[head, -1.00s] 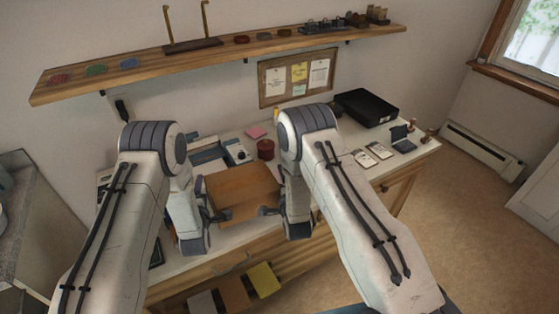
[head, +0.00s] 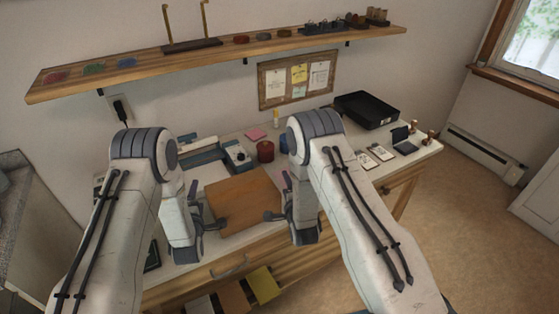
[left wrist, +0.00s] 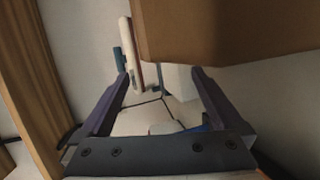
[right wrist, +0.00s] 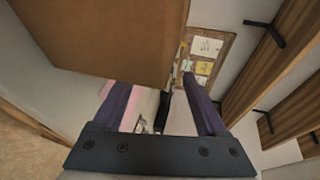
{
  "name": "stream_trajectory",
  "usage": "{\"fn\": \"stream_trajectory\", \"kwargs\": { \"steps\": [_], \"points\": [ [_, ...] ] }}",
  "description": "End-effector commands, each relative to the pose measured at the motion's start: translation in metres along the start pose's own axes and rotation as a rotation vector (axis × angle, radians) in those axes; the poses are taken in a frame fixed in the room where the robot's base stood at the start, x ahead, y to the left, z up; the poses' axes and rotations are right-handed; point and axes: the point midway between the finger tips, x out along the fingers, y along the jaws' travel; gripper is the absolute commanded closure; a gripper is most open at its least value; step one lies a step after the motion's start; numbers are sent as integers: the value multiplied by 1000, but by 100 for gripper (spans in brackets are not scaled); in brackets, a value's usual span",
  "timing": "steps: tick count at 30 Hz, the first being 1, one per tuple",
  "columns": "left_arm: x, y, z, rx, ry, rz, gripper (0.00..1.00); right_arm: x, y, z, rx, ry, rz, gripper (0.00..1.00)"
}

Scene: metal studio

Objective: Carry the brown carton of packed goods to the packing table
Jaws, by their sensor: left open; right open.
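The brown carton (head: 243,203) sits on the white-topped packing table (head: 236,243), near its front edge and between my two grippers. Its flat brown top faces the head camera. My left gripper (head: 210,213) is open at the carton's left side. My right gripper (head: 274,200) is open at its right side. The carton also shows in the left wrist view (left wrist: 230,28) and in the right wrist view (right wrist: 110,35), with no part of it clasped between the fingers. Its underside is hidden, and whether a fingertip touches it is unclear.
Behind the carton are a red round container (head: 265,151) and a white device (head: 236,155). A black tray (head: 367,110) and small cards (head: 374,155) are at the right. A wooden shelf (head: 220,50) runs above.

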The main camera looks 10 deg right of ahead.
Motion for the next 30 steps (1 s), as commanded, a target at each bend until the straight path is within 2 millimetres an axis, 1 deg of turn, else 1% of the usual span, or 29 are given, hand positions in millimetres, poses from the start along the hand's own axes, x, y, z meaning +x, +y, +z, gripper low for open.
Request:
{"fn": "stream_trajectory", "kwargs": {
  "steps": [1,2,3,10,13,17,24,27,30],
  "points": [
    [0,0,0,-1,1,1,0,0,0,0,0,1,1,14],
    [0,0,0,-1,1,1,0,0,1,0,0,1,2,2],
    [0,0,-1,-1,2,1,0,0,1,-1,0,2,2,0],
    [-1,0,-1,-1,3,1,0,0,1,-1,-1,3,3,0],
    [-8,0,-1,-1,3,-1,0,0,1,-1,-1,3,4,0],
    [-29,0,-1,0,2,-3,0,0,1,-1,-1,3,4,0],
    [-81,-1,0,1,1,-5,0,0,1,-1,-1,4,4,0],
    [-98,-1,0,0,2,-4,0,0,1,-1,-1,4,4,0],
    [-111,-1,0,0,1,-2,0,0,1,-1,-1,4,4,0]
  ]
}}
